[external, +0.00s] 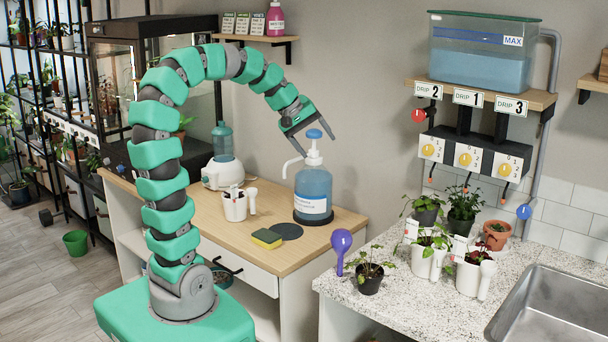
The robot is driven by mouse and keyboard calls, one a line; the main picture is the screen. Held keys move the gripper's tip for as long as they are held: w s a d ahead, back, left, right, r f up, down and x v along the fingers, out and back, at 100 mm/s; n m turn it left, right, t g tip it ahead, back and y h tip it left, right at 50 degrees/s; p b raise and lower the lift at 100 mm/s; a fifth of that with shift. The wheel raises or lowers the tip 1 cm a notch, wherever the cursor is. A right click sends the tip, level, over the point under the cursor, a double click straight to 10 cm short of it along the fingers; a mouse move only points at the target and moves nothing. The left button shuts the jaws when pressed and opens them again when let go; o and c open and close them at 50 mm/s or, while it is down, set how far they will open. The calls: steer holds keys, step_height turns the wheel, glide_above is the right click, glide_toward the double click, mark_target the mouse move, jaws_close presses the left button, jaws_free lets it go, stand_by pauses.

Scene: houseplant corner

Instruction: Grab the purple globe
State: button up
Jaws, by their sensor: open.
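The purple globe (341,241) is a round bulb on a narrow stem. It stands upright at the left end of the speckled counter, just left of a small dark pot with a leafy plant (369,275). The foot of its stem is low by the counter's edge, and I cannot tell what it stands in. My gripper (321,147) is open, with its fingers pointing down at the blue-topped pump bottle (313,190) on the wooden cabinet. It is above and to the left of the purple globe, apart from it. I cannot tell whether the fingers touch the pump.
Several potted plants, including one in a white pot (468,278), crowd the counter (404,318) right of the globe. A sink (560,310) is at the far right. A sponge (267,239) and a white pot (235,207) sit on the wooden cabinet. A red globe (418,115) and a blue globe (524,212) show higher up.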

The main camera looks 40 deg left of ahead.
steer(key=s+d+f+n+g+h+b, duration=0.2)
steer(key=s+d+f+n+g+h, duration=0.15)
steer(key=f, duration=0.65)
steer(key=n+g+h+b, duration=0.2)
steer(key=n+g+h, duration=0.3)
steer(key=n+g, duration=0.1)
glide_toward(348, 247)
steer(key=shift+n+t, duration=0.25)
steer(key=shift+b+x, duration=1.5)
steer(key=shift+x, duration=3)
steer(key=shift+s+r, duration=0.1)
steer(key=c, duration=1.1)
